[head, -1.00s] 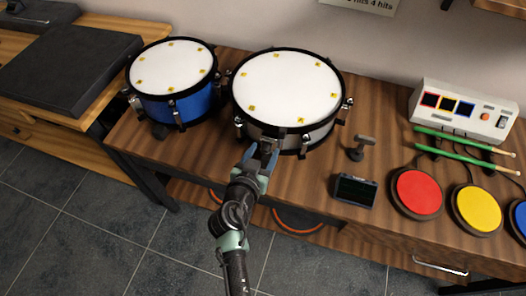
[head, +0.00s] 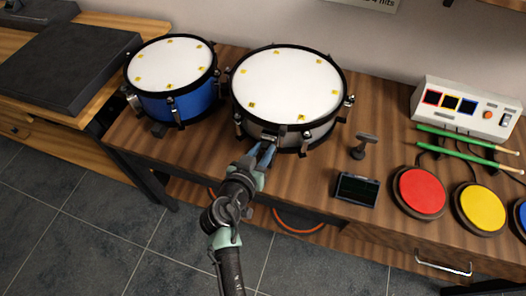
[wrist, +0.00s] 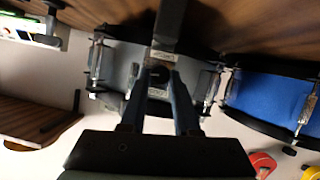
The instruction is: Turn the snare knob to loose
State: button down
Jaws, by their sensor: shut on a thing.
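The snare drum (head: 288,84) has a white head, black hoops and a grey shell, and stands on the wooden bench. In the wrist view, my gripper's two blue-grey fingers (wrist: 160,84) are shut on the small dark snare knob (wrist: 160,72) against the grey shell (wrist: 120,73). Small pale labels sit above and below the knob; their words are too blurred to read surely. The knob is mostly hidden by the fingers, so its exact angle is unclear.
A blue drum (head: 178,104) stands close on the left. To the right are a dark stand-like piece (head: 363,146), a small black-screened box (head: 356,189), red (head: 420,191) and yellow (head: 481,208) pads, green sticks (head: 465,144) and a white control box (head: 466,107).

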jog(key=n+h+b, duration=0.2)
jog(key=n+b, duration=0.1)
jog(key=shift+a+f, duration=0.2)
jog(key=shift+f, duration=0.1)
jog(key=n+h+b, duration=0.2)
jog(key=b, duration=0.1)
jog(key=shift+w+a+n, duration=0.1)
jog(key=shift+a+n, duration=0.05)
jog(key=shift+n, duration=0.15)
jog(key=n+b, duration=0.1)
jog(key=n+h+b, duration=0.1)
jog(key=n, duration=0.1)
jog(key=shift+f+h+b, duration=0.25)
jog(key=shift+h+b, duration=0.05)
jog(key=shift+n+t+h+b, duration=0.4)
jog(key=shift+n+h+b, duration=0.3)
jog(key=shift+n, duration=1)
jog(key=c, duration=0.6)
grip_release()
jog(key=shift+c, duration=0.2)
